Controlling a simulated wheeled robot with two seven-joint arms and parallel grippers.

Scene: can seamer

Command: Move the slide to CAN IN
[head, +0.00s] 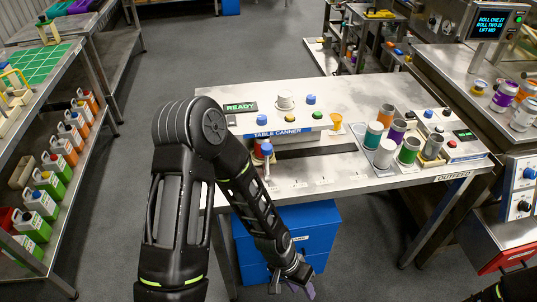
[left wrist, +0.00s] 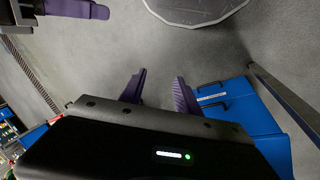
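The table canner (head: 277,132) stands on the worktable, with a dark slot along its front. Small labels (head: 298,183) run along the table front, too small to read, so I cannot tell which is CAN IN. My left gripper (head: 297,287) hangs low in front of the table, well below and apart from the lever. In the left wrist view its purple fingers (left wrist: 158,92) are apart and empty. A purple finger, probably my right gripper's (left wrist: 75,9), shows partly at the top left.
Several cans, including a green one (head: 409,150), stand at the table's right. A green READY display (head: 240,107) and a white cup-like part (head: 285,99) are at the back. A blue cabinet (head: 290,235) stands under the table, beside my left gripper.

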